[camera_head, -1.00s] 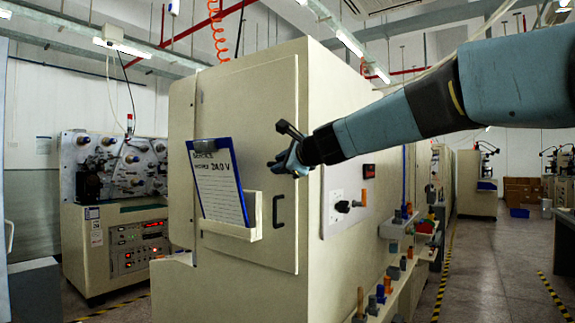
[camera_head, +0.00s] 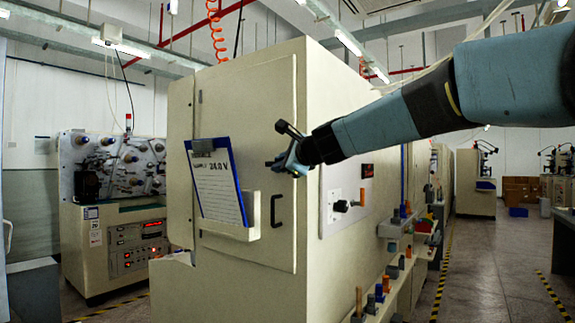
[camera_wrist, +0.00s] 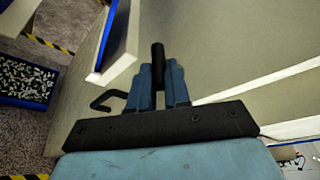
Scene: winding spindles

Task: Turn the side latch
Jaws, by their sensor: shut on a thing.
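In the wrist view, the two blue fingers of my gripper (camera_wrist: 159,88) are closed around a short black bar (camera_wrist: 158,58), which looks like the side latch. It stands out against the cream cabinet door. In the head view my gripper (camera_head: 283,164) is at the right part of the door (camera_head: 243,110), near its edge and above the black door handle (camera_head: 276,210). The door appears closed.
A clipboard (camera_head: 218,190) stands in a cream holder (camera_head: 230,233) on the door, left of my gripper. The cabinet's side has a panel with a knob (camera_head: 342,206) and shelves of spools. A blue bin of small parts (camera_wrist: 27,80) shows at left in the wrist view.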

